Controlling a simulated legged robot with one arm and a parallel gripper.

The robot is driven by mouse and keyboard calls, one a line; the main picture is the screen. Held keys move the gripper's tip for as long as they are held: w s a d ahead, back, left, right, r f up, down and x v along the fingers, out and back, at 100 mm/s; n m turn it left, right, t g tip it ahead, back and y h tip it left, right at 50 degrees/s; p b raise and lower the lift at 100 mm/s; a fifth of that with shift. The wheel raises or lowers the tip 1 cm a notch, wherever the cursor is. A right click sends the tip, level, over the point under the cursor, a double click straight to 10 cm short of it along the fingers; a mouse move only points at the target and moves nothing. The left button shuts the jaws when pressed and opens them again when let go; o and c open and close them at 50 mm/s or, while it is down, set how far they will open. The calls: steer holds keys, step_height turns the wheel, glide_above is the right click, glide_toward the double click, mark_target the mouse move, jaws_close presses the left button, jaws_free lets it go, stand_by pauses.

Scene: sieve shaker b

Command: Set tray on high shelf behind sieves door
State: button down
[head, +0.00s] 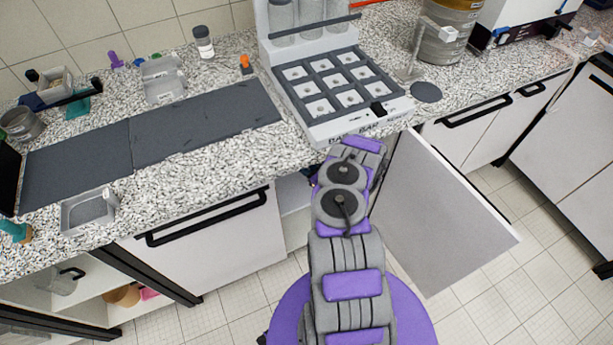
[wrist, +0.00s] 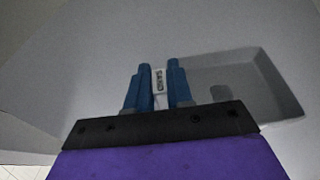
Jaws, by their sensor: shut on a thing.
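In the wrist view, the blue fingers of my gripper (wrist: 158,82) are shut on a narrow pale tab (wrist: 159,88) with dark lettering. The shallow grey tray (wrist: 285,85) lies just right of the fingers. The tab appears to belong to it, though the join is partly hidden by the fingers. In the head view the open cabinet door (head: 440,215) swings out to the right of my arm. My arm reaches down under the counter edge beside it, and my gripper and the tray are hidden there.
The speckled counter (head: 225,160) overhangs the cabinet. On it stand a white sieve machine (head: 330,95), dark mats (head: 205,118), a grey tray (head: 165,80), a small metal tray (head: 90,212) and a metal drum (head: 445,35). Tiled floor is free at right.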

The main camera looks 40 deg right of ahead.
steer(key=shift+a+f, duration=0.35)
steer(key=shift+f, duration=0.25)
step_height(320, 180, down, 3)
steer(key=shift+a+f+b, duration=0.15)
steer(key=shift+f+b, duration=0.05)
steer(key=shift+b, duration=0.45)
steer(key=shift+f, duration=0.1)
steer(key=shift+d, duration=0.3)
steer(key=c, duration=1.5)
jaws_free()
steer(key=shift+d, duration=0.1)
steer(key=o, duration=0.5)
steer(key=shift+a, duration=0.3)
